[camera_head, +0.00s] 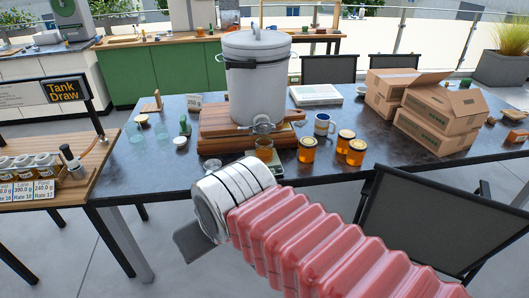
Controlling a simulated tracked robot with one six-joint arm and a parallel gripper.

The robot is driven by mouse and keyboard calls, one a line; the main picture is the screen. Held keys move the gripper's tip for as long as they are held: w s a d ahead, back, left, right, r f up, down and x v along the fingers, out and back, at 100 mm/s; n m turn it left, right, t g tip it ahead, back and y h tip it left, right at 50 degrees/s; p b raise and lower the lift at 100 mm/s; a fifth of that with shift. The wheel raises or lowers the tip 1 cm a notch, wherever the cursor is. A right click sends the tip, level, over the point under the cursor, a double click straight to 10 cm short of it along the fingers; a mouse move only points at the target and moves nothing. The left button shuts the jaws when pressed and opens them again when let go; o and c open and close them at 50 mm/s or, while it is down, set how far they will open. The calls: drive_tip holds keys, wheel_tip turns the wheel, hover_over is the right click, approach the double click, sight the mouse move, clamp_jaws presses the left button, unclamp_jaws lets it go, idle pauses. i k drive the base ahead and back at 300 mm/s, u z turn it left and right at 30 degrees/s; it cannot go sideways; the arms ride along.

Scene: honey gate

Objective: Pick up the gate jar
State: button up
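A jar of amber honey (264,149), which I take as the gate jar, stands under the metal gate (262,125) of a white lidded tank (257,80). The tank rests on a wooden stand (214,120) on the dark table. My arm, with a pink ribbed sleeve and a silver end, crosses the foreground. My gripper (194,243) shows only as a dark grey flat part below the silver end, in front of the table and apart from the jar. Its fingertips are not clear, so its opening cannot be told.
Three lidded honey jars (346,140) and a blue mug (324,124) stand right of the gate. Cardboard boxes (440,112) fill the table's right side. Empty glasses (135,132) stand at left. A black chair (426,222) is at the front right.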

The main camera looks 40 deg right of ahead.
sight(263, 147)
drive_tip(key=u, duration=0.05)
drive_tip(key=i, duration=1)
drive_tip(key=z, duration=0.05)
